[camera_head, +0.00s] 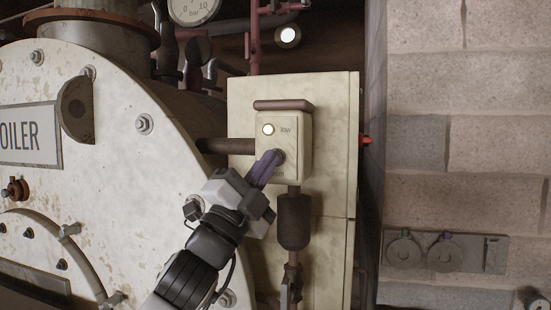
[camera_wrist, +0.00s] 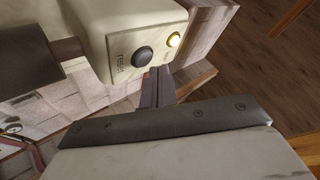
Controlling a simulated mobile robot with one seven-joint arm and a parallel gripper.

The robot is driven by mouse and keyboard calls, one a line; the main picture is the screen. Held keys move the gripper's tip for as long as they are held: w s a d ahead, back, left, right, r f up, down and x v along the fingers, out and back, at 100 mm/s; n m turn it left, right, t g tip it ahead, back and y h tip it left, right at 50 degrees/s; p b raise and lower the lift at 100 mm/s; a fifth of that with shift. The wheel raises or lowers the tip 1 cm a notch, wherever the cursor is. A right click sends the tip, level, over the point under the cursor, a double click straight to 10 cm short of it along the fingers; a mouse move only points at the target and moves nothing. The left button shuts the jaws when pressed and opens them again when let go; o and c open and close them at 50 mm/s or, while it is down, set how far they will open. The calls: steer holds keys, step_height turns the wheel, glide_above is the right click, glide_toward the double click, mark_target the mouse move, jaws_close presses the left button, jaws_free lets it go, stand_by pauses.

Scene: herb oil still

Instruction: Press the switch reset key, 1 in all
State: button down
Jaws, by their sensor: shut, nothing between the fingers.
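The switch box (camera_head: 297,135) is a cream box with a brown hood, mounted on the pale cabinet beside the boiler. In the head view my gripper (camera_head: 277,155) overlaps most of the key. My gripper's purple-grey fingers (camera_wrist: 157,75) are shut and empty, with their tips close to the key and lamp face. Contact with the key cannot be told.
The boiler (camera_head: 110,130) fills the left side. A dark fitting (camera_head: 293,220) hangs below the switch box. A block wall (camera_head: 460,90) with a grey plate (camera_head: 491,255) stands at right.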

steer(key=shift+w+d, duration=0.15)
steer(key=shift+w, duration=0.2)
steer(key=shift+w+d, duration=0.1)
steer(key=shift+w, duration=0.25)
stand_by(0.6)
steer(key=shift+s, duration=0.15)
steer(key=shift+s+a+b, duration=0.25)
steer(key=shift+s+b, duration=0.25)
steer(key=shift+s, duration=0.1)
steer(key=s, duration=0.1)
steer(key=s+a+b, duration=0.1)
steer(key=s, duration=0.2)
steer(key=shift+s+a, duration=0.25)
steer(key=shift+s, duration=0.15)
stand_by(0.6)
